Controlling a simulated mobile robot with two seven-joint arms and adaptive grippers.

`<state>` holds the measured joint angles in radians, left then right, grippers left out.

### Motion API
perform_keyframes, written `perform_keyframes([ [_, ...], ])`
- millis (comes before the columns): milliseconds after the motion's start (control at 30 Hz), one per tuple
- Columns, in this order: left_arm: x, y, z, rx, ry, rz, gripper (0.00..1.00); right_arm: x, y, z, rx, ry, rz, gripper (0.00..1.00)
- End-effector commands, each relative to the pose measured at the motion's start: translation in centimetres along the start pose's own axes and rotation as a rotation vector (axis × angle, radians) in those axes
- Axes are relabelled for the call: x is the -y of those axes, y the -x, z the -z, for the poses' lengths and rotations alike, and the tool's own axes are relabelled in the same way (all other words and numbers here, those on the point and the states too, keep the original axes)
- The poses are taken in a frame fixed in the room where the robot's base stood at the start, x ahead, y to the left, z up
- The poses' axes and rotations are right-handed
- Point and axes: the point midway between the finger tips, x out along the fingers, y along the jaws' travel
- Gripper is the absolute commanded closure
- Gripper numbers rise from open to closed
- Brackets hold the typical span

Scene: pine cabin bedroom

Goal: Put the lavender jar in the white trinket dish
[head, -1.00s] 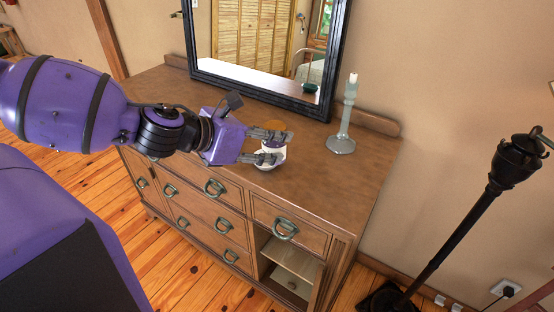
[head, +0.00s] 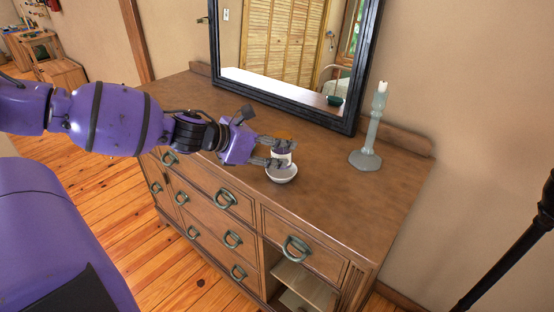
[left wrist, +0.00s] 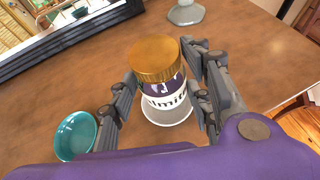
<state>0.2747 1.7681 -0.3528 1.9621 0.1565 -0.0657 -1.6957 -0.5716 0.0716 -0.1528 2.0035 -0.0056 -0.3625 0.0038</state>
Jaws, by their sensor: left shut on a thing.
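The lavender jar (head: 281,158) has an orange-brown lid and a white label with purple; it looks upright. My left gripper (head: 285,152) is shut on it, with a finger on either side, as the left wrist view shows for the jar (left wrist: 160,88) too. The white trinket dish (head: 282,176) is on the dresser directly below the jar, partly hidden by jar and fingers. It also shows below the jar in the left wrist view (left wrist: 168,119). I cannot tell whether the jar's base touches the dish. My right gripper is not in view.
The wooden dresser (head: 335,200) has free room to the right of the dish. A grey-green candlestick (head: 368,140) stands at the back right, by the black-framed mirror (head: 347,100). A teal bowl (left wrist: 75,135) is at the left in the left wrist view. A dark pole (head: 510,262) is at far right.

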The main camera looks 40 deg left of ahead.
Motion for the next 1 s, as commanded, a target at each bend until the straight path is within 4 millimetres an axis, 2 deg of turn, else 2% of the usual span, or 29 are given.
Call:
perform_keyframes([
  [33, -0.4, -0.7, 0.8, -0.003, 0.002, -0.001, 0.88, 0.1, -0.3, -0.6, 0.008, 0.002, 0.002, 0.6],
  [200, -0.2, -1.7, 2.9, 0.0, 0.004, 0.001, 0.88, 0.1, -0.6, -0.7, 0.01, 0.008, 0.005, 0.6],
  [633, -0.2, -2.0, 3.4, -0.001, 0.002, 0.0, 0.88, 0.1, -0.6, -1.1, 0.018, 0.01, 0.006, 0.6],
  [667, -0.2, -1.9, 3.4, -0.002, 0.002, 0.0, 0.51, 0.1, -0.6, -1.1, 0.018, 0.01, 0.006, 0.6],
  [700, -0.2, -1.9, 3.4, -0.002, 0.002, 0.0, 0.45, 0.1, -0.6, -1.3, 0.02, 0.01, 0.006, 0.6],
  [800, -0.2, -1.9, 3.4, -0.002, 0.002, 0.0, 0.36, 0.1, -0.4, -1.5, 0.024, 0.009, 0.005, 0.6],
  [1000, -0.2, -1.9, 3.4, -0.002, 0.002, 0.0, 0.36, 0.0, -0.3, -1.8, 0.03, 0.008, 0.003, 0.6],
])
